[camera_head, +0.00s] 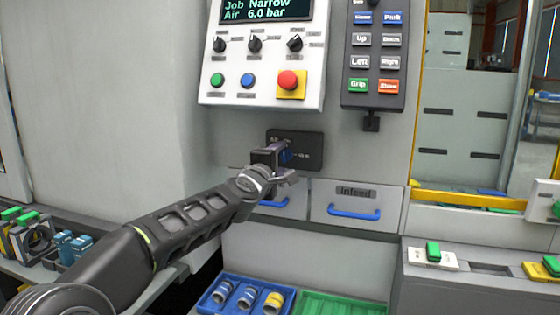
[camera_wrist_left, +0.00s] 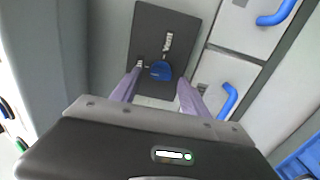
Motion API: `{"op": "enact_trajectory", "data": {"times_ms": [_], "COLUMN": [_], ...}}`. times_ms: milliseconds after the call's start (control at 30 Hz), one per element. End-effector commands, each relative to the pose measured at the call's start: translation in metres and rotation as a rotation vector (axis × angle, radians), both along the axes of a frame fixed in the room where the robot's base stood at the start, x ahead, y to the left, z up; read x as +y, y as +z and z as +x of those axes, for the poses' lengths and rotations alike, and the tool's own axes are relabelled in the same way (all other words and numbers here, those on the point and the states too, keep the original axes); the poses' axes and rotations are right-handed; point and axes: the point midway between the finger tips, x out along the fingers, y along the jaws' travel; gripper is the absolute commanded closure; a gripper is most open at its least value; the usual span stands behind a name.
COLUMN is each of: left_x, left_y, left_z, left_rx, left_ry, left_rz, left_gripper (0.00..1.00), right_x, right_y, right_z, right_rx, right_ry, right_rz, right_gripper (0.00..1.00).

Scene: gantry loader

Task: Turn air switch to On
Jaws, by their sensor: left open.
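The air switch is a blue knob on a dark plate (camera_head: 312,140) below the control panel. In the head view my left gripper (camera_head: 286,160) is in front of the plate and hides part of the knob. In the left wrist view the blue knob (camera_wrist_left: 160,70) sits on the dark plate (camera_wrist_left: 178,30), between and beyond the two fingertips of my left gripper (camera_wrist_left: 157,80). The gripper is open, with a finger on each side of the knob; I cannot tell whether they touch it. The plate's lettering is too small to read surely. My right gripper is not in view.
The control panel (camera_head: 262,75) with knobs and buttons is above, and a dark button pendant (camera_head: 372,100) hangs to its right. Drawers with blue handles (camera_head: 353,212) are just below the switch. A blue tray (camera_head: 213,300) and a green tray (camera_head: 340,305) are lower down.

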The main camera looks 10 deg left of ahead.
Motion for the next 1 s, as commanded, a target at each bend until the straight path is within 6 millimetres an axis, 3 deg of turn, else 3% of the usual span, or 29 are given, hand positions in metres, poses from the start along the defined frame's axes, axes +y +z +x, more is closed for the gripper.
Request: {"op": "enact_trajectory", "data": {"times_ms": [433, 1000], "left_x": [0.004, 0.004], "left_y": [-0.001, 0.000], "left_z": [-0.064, -0.069], "left_rx": [-0.001, 0.000], "left_ry": [0.000, 0.000], "left_rz": [0.000, 0.000], "left_gripper": [0.47, 0.47], "right_x": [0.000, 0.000], "right_y": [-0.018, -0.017], "right_z": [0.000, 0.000], "right_rx": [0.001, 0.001], "right_ry": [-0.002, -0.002], "right_rz": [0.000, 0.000], "right_gripper": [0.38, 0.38]}}
